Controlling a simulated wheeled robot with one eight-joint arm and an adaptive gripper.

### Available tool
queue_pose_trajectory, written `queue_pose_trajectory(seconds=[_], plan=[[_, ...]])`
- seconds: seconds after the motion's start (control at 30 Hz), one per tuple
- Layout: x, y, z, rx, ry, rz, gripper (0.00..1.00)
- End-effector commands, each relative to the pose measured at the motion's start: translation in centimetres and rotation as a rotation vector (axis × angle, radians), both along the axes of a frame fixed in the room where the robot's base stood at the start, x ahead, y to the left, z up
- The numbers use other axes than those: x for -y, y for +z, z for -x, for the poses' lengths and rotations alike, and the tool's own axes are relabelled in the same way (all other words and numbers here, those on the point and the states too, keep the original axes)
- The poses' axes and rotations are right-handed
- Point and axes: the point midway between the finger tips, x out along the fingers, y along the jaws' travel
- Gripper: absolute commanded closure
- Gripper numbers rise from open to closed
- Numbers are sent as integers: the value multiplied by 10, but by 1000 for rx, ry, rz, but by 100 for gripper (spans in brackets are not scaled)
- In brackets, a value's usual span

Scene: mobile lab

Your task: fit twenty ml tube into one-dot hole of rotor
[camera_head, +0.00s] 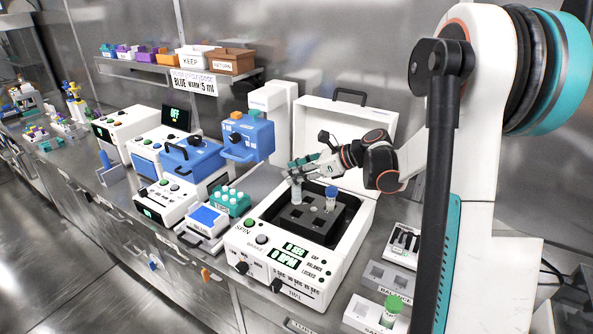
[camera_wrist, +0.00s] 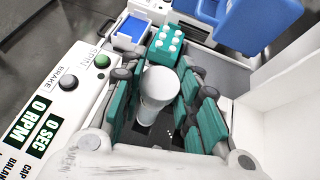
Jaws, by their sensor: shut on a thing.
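My gripper (camera_head: 301,172) is shut on a white-topped tube (camera_head: 296,192), with teal finger pads on both sides of it. The tube also shows in the wrist view (camera_wrist: 159,86), roughly upright between the fingers of my gripper (camera_wrist: 158,100). It is over the left back part of the dark rotor (camera_head: 308,222) inside the open centrifuge. I cannot tell whether its lower end is in a hole. A blue-capped tube (camera_head: 331,198) stands in the rotor to the right. Small white dots show on the rotor (camera_wrist: 168,133) in the wrist view; the one-dot mark cannot be made out.
The white centrifuge (camera_head: 250,262) has its lid (camera_head: 343,128) raised behind my gripper. A teal rack (camera_head: 232,203) with white-capped tubes stands to its left. A blue device (camera_head: 247,138) is behind.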

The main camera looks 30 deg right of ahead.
Motion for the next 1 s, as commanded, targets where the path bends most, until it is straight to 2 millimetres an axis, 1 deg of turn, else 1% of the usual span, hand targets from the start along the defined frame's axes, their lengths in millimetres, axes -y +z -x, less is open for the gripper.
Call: queue_pose_trajectory(seconds=[0.03, 0.2, 0.4, 1.0], plan=[[0, -8, 0, 0, 0, 0, 98], [0, -23, 0, 0, 0, 0, 98], [0, -35, 0, 0, 0, 0, 98], [0, -36, 0, 0, 0, 0, 98]])
